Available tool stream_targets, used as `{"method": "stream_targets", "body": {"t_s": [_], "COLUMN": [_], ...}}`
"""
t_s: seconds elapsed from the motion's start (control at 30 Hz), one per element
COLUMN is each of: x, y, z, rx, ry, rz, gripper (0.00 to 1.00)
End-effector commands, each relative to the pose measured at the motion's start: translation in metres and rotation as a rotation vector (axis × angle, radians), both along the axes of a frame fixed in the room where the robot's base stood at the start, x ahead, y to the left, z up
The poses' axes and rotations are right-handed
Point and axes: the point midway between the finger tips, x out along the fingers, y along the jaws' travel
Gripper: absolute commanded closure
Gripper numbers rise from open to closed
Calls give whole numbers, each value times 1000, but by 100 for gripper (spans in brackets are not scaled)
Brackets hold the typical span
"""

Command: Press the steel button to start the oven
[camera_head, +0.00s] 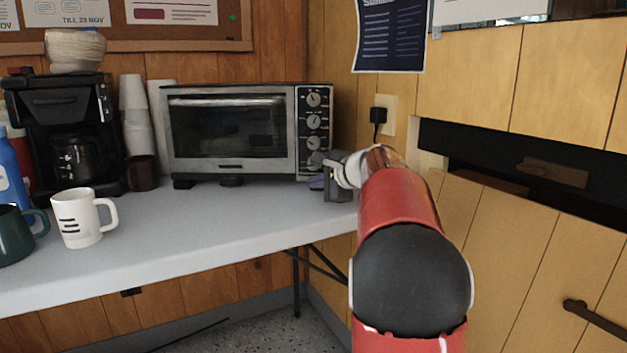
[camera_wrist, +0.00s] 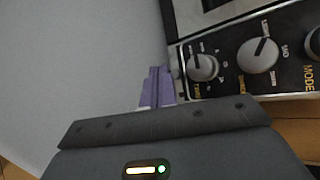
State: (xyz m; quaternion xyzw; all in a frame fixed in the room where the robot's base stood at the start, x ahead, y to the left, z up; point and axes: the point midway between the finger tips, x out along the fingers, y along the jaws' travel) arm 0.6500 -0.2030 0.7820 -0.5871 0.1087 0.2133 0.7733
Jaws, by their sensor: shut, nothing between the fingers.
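The toaster oven (camera_head: 228,128) stands on the table, with a black control panel (camera_head: 314,115) of several knobs down its right side. My gripper (camera_head: 316,182) is at the panel's lower end, its purple fingers together and empty. In the wrist view the closed fingertips (camera_wrist: 159,70) lie right beside the panel's end, close to the lowest knob (camera_wrist: 201,67). A small grey round piece (camera_wrist: 176,68) shows between the fingertips and that knob. It may be the steel button, but it is too small and dim to be sure. I cannot tell whether the fingertips touch it.
The white table (camera_head: 190,215) is clear in front of the oven. A coffee maker (camera_head: 65,135), stacked cups (camera_head: 135,115), a dark mug (camera_head: 142,173), a white mug (camera_head: 82,217) and a green mug (camera_head: 17,235) stand to the left. A wood-panelled wall (camera_head: 470,85) is close on the right.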

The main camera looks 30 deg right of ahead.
Motion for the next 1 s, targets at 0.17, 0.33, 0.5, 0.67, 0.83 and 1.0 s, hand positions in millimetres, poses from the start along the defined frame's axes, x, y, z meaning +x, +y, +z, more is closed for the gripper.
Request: {"method": "stream_targets", "body": {"t_s": [0.17,0.33,0.5,0.67,0.83,1.0], "x": [3,8,8,8,9,11], "y": [-2,-4,-4,-4,-5,-6], "z": [1,0,0,0,0,1], "rx": [0,1,0,0,0,0], "ry": [0,1,0,0,0,0], "rz": [0,0,0,0,0,0], "gripper": [100,100,100,100,100,100]}}
